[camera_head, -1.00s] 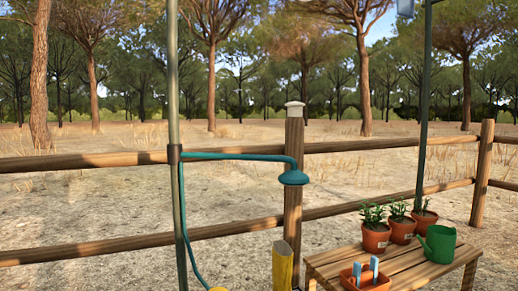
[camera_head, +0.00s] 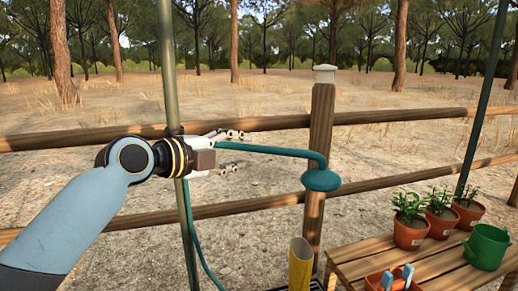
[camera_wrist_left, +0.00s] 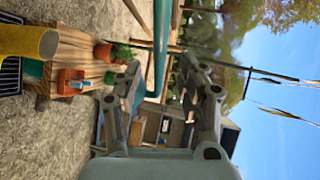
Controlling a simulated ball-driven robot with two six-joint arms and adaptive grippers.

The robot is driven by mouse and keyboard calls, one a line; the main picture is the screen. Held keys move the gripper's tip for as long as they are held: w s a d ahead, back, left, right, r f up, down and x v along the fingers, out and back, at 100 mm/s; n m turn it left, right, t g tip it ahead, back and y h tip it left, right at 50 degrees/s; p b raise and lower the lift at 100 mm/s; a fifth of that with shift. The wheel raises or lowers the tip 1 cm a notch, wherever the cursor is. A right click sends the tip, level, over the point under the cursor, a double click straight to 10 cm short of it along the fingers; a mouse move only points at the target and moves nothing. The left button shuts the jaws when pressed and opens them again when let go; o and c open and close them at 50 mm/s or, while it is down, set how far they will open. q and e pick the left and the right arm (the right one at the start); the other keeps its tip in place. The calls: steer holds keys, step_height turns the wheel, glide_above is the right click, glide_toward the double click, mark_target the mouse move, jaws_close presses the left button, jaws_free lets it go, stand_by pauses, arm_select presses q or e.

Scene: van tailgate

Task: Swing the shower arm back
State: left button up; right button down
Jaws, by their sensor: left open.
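The teal shower arm (camera_head: 270,151) runs right from the upright pole (camera_head: 171,75) and bends down to a round teal shower head (camera_head: 321,181), in front of a fence post. A teal hose (camera_head: 199,250) hangs beside the pole. My left gripper (camera_head: 236,150) is open at the pole end of the shower arm, one finger above the arm and one below. In the left wrist view, a teal bar (camera_wrist_left: 161,40) lies between the open fingers (camera_wrist_left: 162,68); I cannot tell whether they touch it. My right gripper is not in view.
A wooden bench (camera_head: 365,262) at lower right holds potted plants (camera_head: 410,232), a green watering can (camera_head: 486,248) and an orange container with blue-handled tools (camera_head: 378,282). A yellow tube (camera_head: 300,264) stands left of it. A rail fence (camera_head: 80,139) runs behind.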

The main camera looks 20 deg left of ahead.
mark_target(254, 150)
arm_select(q)
steer(key=b+x, duration=0.1)
steer(key=x, duration=0.5)
steer(key=shift+w+d+f, duration=0.15)
steer(key=shift+w+d, duration=0.05)
steer(key=shift+w, duration=0.15)
jaws_close()
